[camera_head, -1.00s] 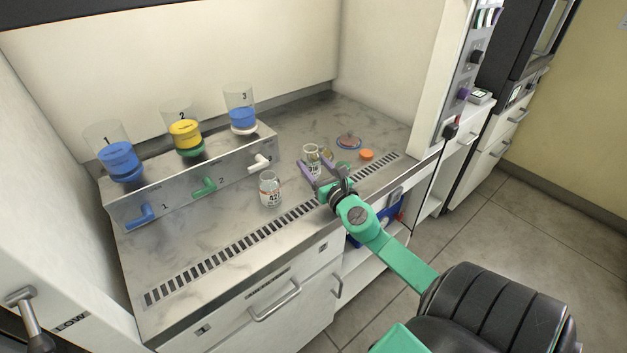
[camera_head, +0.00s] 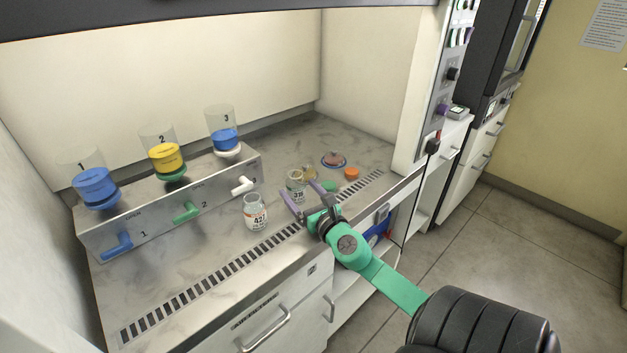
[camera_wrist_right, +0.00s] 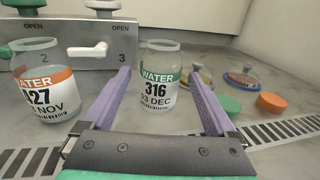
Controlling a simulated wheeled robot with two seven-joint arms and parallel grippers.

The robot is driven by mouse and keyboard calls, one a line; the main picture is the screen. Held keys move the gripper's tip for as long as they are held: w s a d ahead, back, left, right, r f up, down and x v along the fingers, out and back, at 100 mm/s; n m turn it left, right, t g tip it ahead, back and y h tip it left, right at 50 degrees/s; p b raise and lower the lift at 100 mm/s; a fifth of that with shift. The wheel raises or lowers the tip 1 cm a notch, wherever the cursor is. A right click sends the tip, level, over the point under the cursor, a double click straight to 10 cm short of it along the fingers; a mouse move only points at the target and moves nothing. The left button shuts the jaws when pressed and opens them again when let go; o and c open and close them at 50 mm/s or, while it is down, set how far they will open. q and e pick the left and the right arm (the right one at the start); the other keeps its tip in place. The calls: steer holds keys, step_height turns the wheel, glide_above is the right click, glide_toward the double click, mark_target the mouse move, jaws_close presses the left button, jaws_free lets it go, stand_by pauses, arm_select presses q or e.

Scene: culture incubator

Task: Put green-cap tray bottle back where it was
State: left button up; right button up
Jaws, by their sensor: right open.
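A clear open bottle with a green-banded label reading WATER 316 (camera_head: 295,186) stands upright on the cabinet worktop; it also shows in the right wrist view (camera_wrist_right: 161,88). My right gripper (camera_head: 299,190) is open, its purple fingers pointing at this bottle, one to each side; in the wrist view the bottle appears between the fingertips (camera_wrist_right: 159,74), with a gap on both sides. A green cap (camera_head: 329,187) lies on the worktop to the right, partly hidden by a finger. A second uncapped bottle, orange-banded and marked 427 (camera_head: 255,214), stands to the left. My left gripper is out of view.
An orange cap (camera_head: 351,174) and shallow dishes (camera_head: 334,159) lie right of the bottles. A metal manifold (camera_head: 160,208) with blue, green and white taps and three filter cups stands at the left. A slotted vent (camera_head: 215,275) runs along the front edge.

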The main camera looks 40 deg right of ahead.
steer(key=b+v, duration=0.1)
steer(key=v, duration=0.2)
steer(key=b+v, duration=0.2)
steer(key=v, duration=0.1)
steer(key=b+v, duration=0.1)
steer(key=v, duration=0.3)
steer(key=shift+f+b, duration=0.3)
steer(key=shift+s+a+r, duration=0.1)
steer(key=shift+s+r, duration=0.2)
steer(key=shift+s, duration=0.15)
